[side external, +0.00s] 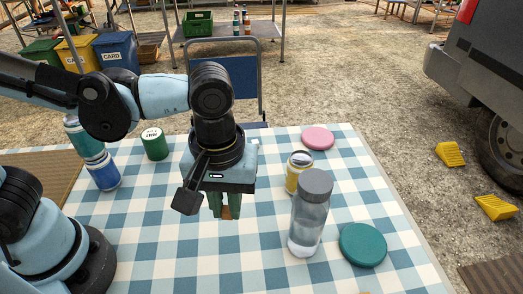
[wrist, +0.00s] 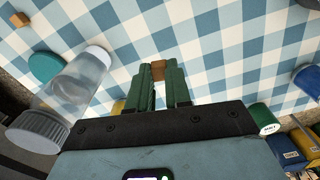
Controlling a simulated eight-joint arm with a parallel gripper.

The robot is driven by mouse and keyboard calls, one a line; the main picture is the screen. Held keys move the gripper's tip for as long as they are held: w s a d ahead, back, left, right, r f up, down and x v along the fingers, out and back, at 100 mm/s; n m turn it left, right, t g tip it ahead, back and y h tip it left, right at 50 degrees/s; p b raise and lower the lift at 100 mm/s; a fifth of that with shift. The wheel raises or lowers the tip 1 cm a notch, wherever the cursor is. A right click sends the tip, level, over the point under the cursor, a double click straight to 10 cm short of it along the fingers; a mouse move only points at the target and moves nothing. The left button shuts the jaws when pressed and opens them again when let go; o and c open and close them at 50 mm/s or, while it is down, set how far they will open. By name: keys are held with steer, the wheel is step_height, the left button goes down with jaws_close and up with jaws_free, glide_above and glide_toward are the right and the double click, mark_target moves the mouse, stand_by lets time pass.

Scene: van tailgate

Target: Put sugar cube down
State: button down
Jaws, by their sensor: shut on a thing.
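A small brown cube (wrist: 158,70), which I take to be the sugar cube, sits between the green fingertips of my gripper (wrist: 160,75) in the wrist view. My gripper is shut on it. In the side view my gripper (side external: 224,208) points down over the checked table (side external: 180,262), and the cube (side external: 227,212) shows brown at the fingertips. The fingers hide part of it. I cannot tell exactly how far the cube is above the cloth.
A grey-lidded bottle (side external: 307,225), yellow can (side external: 298,174), teal disc (side external: 363,245) and pink disc (side external: 318,138) stand or lie to the right. A green can (side external: 154,143) and blue can (side external: 104,173) stand left. The cloth around and in front of my gripper is clear.

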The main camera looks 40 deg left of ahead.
steer(key=shift+r, duration=0.25)
steer(key=w+a+r+n, duration=0.3)
steer(key=a+r+n, duration=0.1)
steer(key=a+n, duration=0.65)
steer(key=w+a+r+n, duration=0.2)
steer(key=a+r+n, duration=0.1)
steer(key=a+n, duration=0.8)
steer(key=m, duration=0.1)
glide_above(146, 135)
step_height(146, 135, down, 7)
steer(key=shift+r, duration=0.15)
steer(key=shift+f, duration=2.05)
steer(key=shift+f, duration=0.1)
steer(key=c, duration=1.1)
jaws_free()
steer(key=shift+o, duration=0.2)
